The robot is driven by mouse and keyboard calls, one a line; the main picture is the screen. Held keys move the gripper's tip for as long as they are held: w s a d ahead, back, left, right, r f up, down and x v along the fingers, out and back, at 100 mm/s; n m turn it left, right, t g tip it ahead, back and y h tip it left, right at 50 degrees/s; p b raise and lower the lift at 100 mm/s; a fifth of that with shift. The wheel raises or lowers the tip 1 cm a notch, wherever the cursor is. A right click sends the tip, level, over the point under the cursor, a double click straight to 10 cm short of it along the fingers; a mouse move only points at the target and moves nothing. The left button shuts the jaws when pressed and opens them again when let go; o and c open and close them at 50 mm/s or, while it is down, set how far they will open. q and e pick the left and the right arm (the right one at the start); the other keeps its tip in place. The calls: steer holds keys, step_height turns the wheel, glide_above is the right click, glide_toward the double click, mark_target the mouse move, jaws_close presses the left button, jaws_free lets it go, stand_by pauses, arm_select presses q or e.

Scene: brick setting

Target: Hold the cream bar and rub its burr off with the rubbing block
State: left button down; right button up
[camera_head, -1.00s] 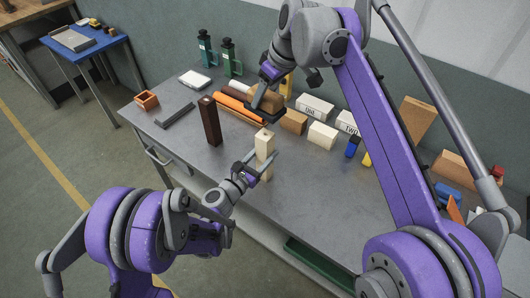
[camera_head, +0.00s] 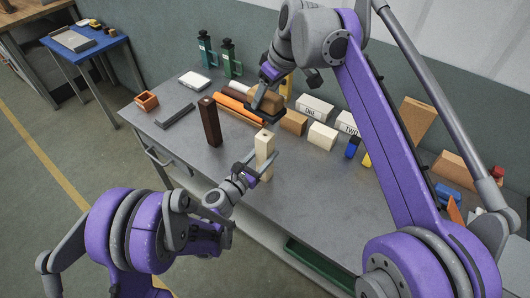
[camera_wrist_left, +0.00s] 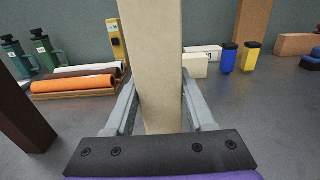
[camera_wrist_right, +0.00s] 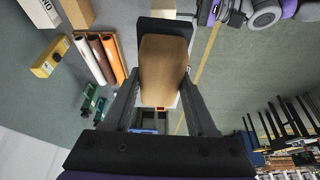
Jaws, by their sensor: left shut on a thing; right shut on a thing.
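The cream bar (camera_head: 265,143) stands upright near the table's front edge, with a small dark mark on its top. My left gripper (camera_head: 262,170) is shut on its lower part; in the left wrist view the bar (camera_wrist_left: 152,70) rises between the two fingers. My right gripper (camera_head: 266,92) is shut on the rubbing block (camera_wrist_right: 165,68), a tan-brown block with a dark pad along one side. The block is held above and behind the bar, apart from it. I cannot make out the burr clearly.
On the grey table (camera_head: 310,185) a dark brown bar (camera_head: 210,121) stands left of the cream bar. Orange, brown and white rolls (camera_wrist_left: 75,84), labelled white blocks (camera_head: 315,106) and green bottles (camera_head: 231,57) stand behind. The table's right front is clear.

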steer(key=shift+w+a+f, duration=0.6)
steer(key=shift+a, duration=0.25)
steer(key=shift+f, duration=3.4)
steer(key=shift+s+d+f, duration=0.3)
steer(key=shift+d+f, duration=0.2)
steer(key=shift+f, duration=0.05)
jaws_close()
steer(key=shift+s+d, duration=0.9)
steer(key=shift+d, duration=0.3)
steer(key=w+a, duration=0.2)
steer(key=a, duration=0.1)
steer(key=shift+w+a, duration=0.15)
steer(key=shift+w+r, duration=0.1)
steer(key=shift+r, duration=3.95)
